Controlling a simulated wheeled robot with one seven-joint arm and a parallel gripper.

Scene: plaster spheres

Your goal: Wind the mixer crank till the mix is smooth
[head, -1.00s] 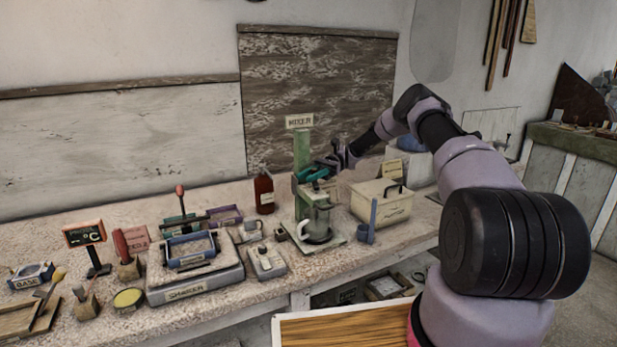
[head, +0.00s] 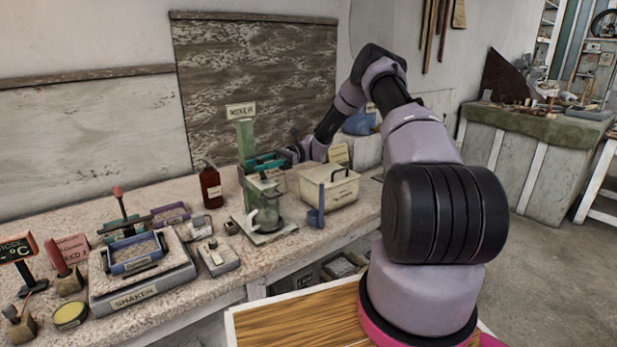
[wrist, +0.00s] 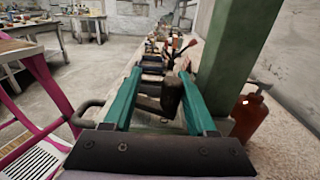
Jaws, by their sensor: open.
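The mixer (head: 245,143) is a green post with a MIXER sign, standing on a pale base. A clear jar (head: 268,214) with a pale handle sits on that base. My gripper (head: 264,165) is at the mixer's head, above the jar, and hides part of it. In the wrist view my gripper (wrist: 160,75) has its two teal fingers apart. A dark brown upright grip, which looks like the crank handle (wrist: 171,98), shows between them, nearer the right finger; I cannot tell if they touch. The green post also shows right of the fingers (wrist: 236,50). The mix cannot be made out.
A cream lidded box (head: 330,187) and a blue scoop (head: 316,208) stand just right of the mixer. A brown-red bottle (head: 211,187) stands left of it, behind. The shaker (head: 140,280) and small tools fill the bench's left part.

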